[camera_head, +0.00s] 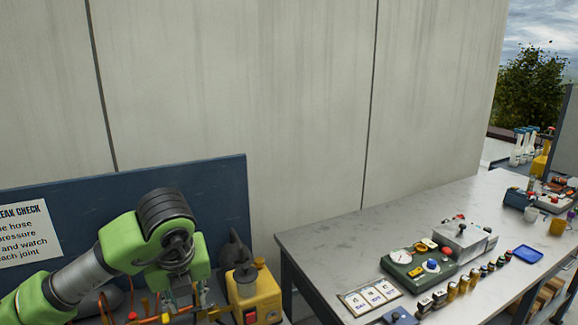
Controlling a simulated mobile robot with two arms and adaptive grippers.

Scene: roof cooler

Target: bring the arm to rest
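My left arm, green with dark grey joints, comes in from the lower left. Its wrist is bent and points down. My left gripper (187,298) is at the bottom of the view, low in front of the dark blue panel. Its fingers are partly cut off and mixed with the clutter behind, so I cannot tell whether they are apart or hold anything. My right gripper is not in view.
A yellow device (254,295) stands just right of my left gripper. A sign (28,235) hangs on the blue panel (110,190). The grey table (340,240) on the right bears a green gauge box (418,264), a grey box (465,240), several small bottles and a blue tray (528,254).

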